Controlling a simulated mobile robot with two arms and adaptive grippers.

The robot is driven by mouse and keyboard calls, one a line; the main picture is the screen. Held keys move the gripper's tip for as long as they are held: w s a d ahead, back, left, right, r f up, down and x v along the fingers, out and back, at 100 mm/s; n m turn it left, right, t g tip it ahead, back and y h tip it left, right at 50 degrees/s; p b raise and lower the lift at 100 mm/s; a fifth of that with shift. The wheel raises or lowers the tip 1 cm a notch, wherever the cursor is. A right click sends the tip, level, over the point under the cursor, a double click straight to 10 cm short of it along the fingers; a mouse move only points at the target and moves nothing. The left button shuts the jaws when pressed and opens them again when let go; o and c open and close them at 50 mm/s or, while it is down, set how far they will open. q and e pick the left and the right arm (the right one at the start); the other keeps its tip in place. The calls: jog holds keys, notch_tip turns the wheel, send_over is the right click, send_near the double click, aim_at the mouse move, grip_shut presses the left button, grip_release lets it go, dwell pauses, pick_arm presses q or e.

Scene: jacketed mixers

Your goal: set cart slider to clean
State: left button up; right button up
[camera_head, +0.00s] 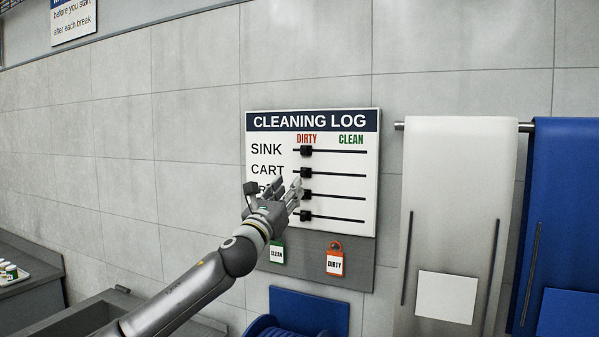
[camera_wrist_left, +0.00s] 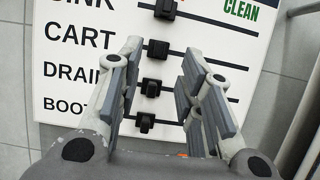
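The cleaning log board (camera_head: 313,122) hangs on the tiled wall, with a DIRTY column on the left and a CLEAN column on the right. The black cart slider knob (camera_head: 305,173) sits at the left, DIRTY end of its track. It also shows in the left wrist view (camera_wrist_left: 158,48). My left gripper (camera_head: 288,185) is in front of the board, just left of and below the cart knob. In the left wrist view its fingers (camera_wrist_left: 160,54) are open, with the cart knob seen between the tips. Contact cannot be told. My right gripper is not in view.
The sink knob (camera_head: 306,151) is above; the drain knob (camera_wrist_left: 151,87) and boot knob (camera_wrist_left: 145,122) are below, all at the DIRTY end. Green CLEAN (camera_head: 277,254) and red DIRTY (camera_head: 335,261) tags hang underneath. White (camera_head: 455,200) and blue (camera_head: 565,200) aprons hang right.

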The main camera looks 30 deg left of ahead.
aim_at(302, 174)
pick_arm(q)
jog(key=x, duration=0.1)
jog(key=p+x, duration=0.1)
jog(key=x, duration=0.1)
jog(key=shift+w+f, duration=0.25)
jog(key=shift+w, duration=0.2)
jog(key=p+x, duration=0.1)
jog(key=x, duration=0.2)
jog(key=shift+w+r, duration=0.1)
jog(key=shift+w, duration=0.6)
jog(key=c, duration=0.5)
grip_shut()
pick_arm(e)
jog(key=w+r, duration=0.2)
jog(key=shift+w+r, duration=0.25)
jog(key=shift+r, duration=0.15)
